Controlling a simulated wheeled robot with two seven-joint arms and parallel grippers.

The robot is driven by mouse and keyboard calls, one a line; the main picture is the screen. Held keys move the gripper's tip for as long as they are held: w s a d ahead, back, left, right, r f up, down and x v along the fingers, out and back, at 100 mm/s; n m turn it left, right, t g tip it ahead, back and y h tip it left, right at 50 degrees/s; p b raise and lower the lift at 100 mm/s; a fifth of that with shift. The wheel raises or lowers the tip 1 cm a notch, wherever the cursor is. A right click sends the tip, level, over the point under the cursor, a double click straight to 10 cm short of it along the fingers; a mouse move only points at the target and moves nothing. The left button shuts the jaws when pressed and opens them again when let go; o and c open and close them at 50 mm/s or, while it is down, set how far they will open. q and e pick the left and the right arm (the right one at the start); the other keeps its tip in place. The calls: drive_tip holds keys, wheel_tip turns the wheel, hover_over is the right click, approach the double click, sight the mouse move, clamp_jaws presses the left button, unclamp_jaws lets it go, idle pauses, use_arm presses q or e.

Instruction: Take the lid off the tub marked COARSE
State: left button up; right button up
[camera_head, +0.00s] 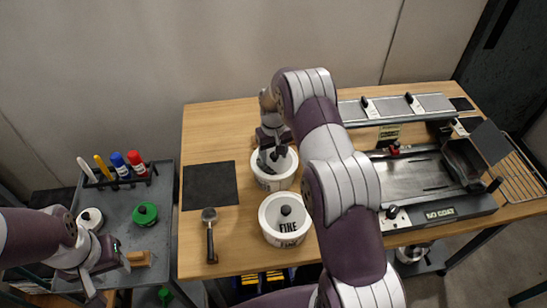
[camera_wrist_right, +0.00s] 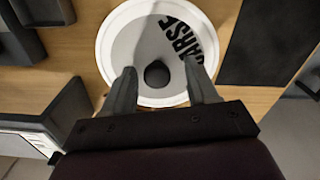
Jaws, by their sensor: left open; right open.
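The tub marked COARSE (camera_head: 275,184) is white and stands upright on the wooden table, behind the tub marked FINE (camera_head: 285,232). My right gripper (camera_head: 272,158) is over it and partly hides it. In the right wrist view its white lid (camera_wrist_right: 140,42) shows part of the lettering, reading "ARSE", and a round black knob (camera_wrist_right: 157,74). The right gripper's fingers (camera_wrist_right: 159,70) are open, one on each side of the knob, with gaps visible. I cannot tell their exact height against it. My left gripper (camera_head: 108,279) is open and empty at the grey side table.
A dark mat (camera_head: 209,186) and a scoop (camera_head: 211,238) lie left of the tubs. A metal machine (camera_head: 425,178) fills the table's right side. The grey side table (camera_head: 118,200) holds several markers (camera_head: 120,165), a green-topped item (camera_head: 145,214) and a white round item (camera_head: 90,218).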

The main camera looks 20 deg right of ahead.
drive_tip(key=shift+d+f, duration=0.2)
drive_tip(key=shift+d, duration=0.1)
drive_tip(key=shift+a+r, duration=0.15)
drive_tip(key=shift+a, duration=0.05)
drive_tip(key=c, duration=1.1)
drive_tip(key=shift+d, duration=0.1)
